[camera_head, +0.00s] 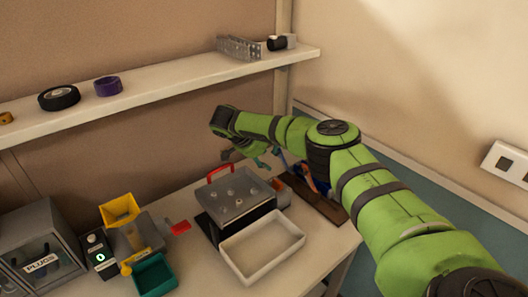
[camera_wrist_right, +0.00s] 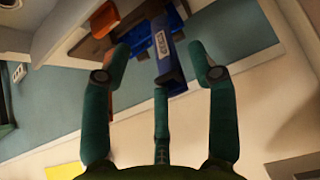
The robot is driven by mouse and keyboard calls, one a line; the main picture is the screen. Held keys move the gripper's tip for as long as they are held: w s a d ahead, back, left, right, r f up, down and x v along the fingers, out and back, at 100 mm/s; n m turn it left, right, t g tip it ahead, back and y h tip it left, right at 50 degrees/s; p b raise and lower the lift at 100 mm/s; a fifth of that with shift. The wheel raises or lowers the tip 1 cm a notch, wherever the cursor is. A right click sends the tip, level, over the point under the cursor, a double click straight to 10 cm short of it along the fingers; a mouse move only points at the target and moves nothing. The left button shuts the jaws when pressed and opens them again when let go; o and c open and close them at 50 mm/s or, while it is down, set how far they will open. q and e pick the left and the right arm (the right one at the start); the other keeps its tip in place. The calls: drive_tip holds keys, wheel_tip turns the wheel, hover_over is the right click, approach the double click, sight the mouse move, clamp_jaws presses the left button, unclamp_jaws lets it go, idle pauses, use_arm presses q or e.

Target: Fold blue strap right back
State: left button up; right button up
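A blue piece (camera_wrist_right: 170,65) with a small pale label shows in the right wrist view; I take it for the blue strap, but its full shape is cut off. In the head view a bit of blue (camera_head: 319,186) shows beside my right arm, mostly hidden, above a dark brown board (camera_head: 327,207). My right gripper (camera_wrist_right: 160,72) has its teal fingers spread, with nothing held between them. The blue piece lies beyond the fingertips, between the two outer fingers; contact cannot be told. In the head view the right gripper (camera_head: 260,158) is small and partly hidden. My left gripper is not in view.
A grey box with a red handle (camera_head: 240,195) and a white tray (camera_head: 262,247) stand left of the board. Yellow (camera_head: 120,209) and green (camera_head: 155,275) bins and a grey PLUGS cabinet (camera_head: 40,245) stand further left. A shelf (camera_head: 160,88) runs above the table.

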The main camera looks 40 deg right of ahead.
drive_tip(key=shift+s+d+f, duration=0.15)
drive_tip(key=shift+d+f, duration=0.1)
drive_tip(key=shift+f, duration=0.2)
drive_tip(key=shift+s+d+f, duration=0.1)
drive_tip(key=shift+d+f, duration=0.1)
drive_tip(key=shift+f, duration=0.2)
drive_tip(key=shift+d+f, duration=0.15)
drive_tip(key=shift+d, duration=0.15)
drive_tip(key=shift+w+a+r, duration=0.1)
drive_tip(key=shift+a+r, duration=0.15)
drive_tip(key=shift+a, duration=0.15)
drive_tip(key=shift+w+a+r, duration=0.1)
drive_tip(key=shift+r, duration=0.05)
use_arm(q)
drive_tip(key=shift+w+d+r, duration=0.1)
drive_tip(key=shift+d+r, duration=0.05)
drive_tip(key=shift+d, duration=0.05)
use_arm(e)
drive_tip(key=v, duration=1.2)
